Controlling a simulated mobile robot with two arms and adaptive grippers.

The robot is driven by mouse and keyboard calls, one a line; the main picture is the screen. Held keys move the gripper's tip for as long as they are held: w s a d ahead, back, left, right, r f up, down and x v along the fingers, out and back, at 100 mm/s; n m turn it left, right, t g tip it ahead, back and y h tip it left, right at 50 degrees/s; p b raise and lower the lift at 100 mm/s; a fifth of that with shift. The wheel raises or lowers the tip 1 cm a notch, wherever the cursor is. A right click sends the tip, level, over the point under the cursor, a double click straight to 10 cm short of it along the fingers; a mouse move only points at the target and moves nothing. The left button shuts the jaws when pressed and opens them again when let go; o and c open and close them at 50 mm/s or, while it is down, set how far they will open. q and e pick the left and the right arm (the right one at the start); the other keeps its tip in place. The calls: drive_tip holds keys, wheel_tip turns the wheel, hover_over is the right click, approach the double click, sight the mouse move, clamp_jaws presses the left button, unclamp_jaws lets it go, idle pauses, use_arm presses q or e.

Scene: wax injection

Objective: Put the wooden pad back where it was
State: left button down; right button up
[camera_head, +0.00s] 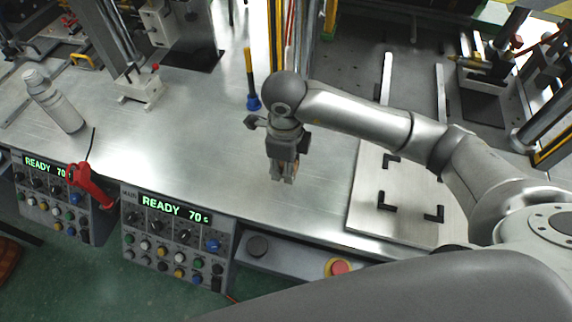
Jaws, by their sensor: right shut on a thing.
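My right gripper (283,177) points down over the bare metal worktop (215,130), left of the light plate with black corner brackets (395,205). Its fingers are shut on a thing. Only a small tan sliver shows between the fingertips, which fits the wooden pad (290,170); the fingers hide most of it. I cannot tell whether its lower edge touches the worktop. My left gripper is not in view.
Control boxes (170,240) reading READY line the front edge, with a red-handled tool (90,185) and a red button (338,267). A blue-and-yellow tool (251,80) stands behind the gripper. The worktop around the gripper is clear.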

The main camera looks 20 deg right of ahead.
drive_tip(key=shift+w+d+f, duration=0.3)
drive_tip(key=shift+w+f, duration=0.35)
drive_tip(key=shift+f, duration=0.25)
drive_tip(key=shift+w+d+f+p, duration=0.15)
drive_tip(key=shift+w+f+p, duration=0.2)
drive_tip(key=shift+f, duration=0.15)
wheel_tip(320, 180, down, 2)
drive_tip(key=shift+f+p, duration=0.1)
drive_tip(key=shift+p, duration=0.6)
drive_tip(key=shift+f, duration=0.3)
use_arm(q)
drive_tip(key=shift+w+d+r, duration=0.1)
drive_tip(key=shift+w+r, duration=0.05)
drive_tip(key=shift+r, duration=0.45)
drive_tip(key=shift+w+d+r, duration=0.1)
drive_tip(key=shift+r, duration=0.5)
use_arm(e)
drive_tip(key=shift+f, duration=0.1)
drive_tip(key=shift+f, duration=0.15)
drive_tip(key=o, duration=0.9)
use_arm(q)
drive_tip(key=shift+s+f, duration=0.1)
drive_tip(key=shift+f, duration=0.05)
